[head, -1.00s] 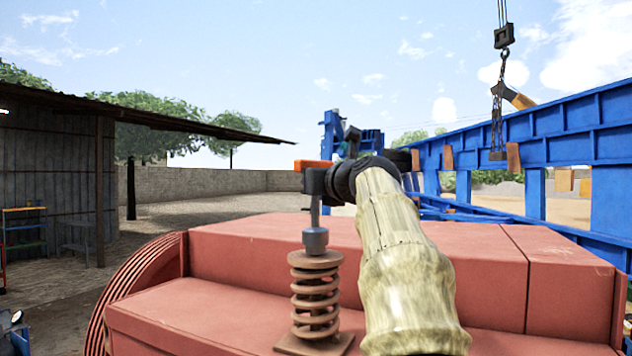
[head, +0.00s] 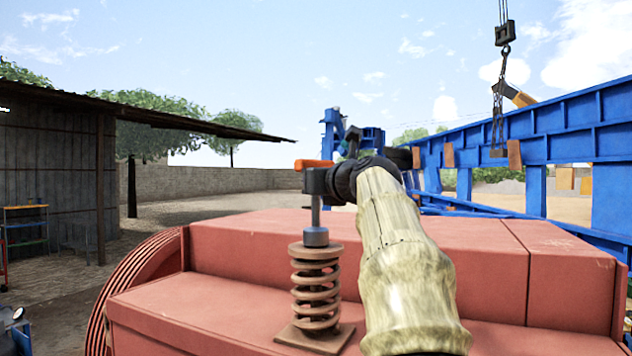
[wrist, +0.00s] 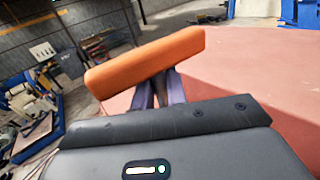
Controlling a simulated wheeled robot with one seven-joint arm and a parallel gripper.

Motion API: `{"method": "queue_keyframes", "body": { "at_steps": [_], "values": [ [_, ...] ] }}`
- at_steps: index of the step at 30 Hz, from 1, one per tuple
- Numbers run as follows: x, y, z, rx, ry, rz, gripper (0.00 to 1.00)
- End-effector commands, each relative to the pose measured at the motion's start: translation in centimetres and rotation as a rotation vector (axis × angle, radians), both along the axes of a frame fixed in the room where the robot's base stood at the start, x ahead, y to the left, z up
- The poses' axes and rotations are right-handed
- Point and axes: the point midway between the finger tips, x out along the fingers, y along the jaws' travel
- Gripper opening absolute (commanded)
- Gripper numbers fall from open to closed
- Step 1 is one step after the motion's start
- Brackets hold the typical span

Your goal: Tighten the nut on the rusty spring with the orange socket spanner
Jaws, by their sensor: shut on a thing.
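The socket spanner has an orange handle (head: 314,163), a thin grey shaft and a dark grey socket (head: 316,237) at the bottom. My gripper (head: 317,181) is shut on the spanner near its top. In the wrist view the orange handle (wrist: 146,69) lies tilted across the dark fingers of my gripper (wrist: 160,90). The rusty spring (head: 316,285) stands upright on a square plate. The socket sits at the middle of the spring's top washer, and the shaft is upright. The nut is not visible; the socket covers where it would be.
The red crusher body (head: 400,240) spreads behind and around the spring. A blue steel frame (head: 560,135) runs along the right. A chain hook (head: 505,35) hangs at the upper right. A shed (head: 55,185) stands at the left. The air above the spanner is open.

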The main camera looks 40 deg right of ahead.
Motion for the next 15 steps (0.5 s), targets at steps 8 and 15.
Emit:
{"method": "queue_keyframes", "body": {
  "at_steps": [8, 15],
  "values": [
    [-0.04, 0.04, 0.01, -0.001, -0.003, 0.000, 0.00],
    [-0.05, 0.04, -0.18, -0.001, -0.003, 0.000, 0.00]
  ]
}}
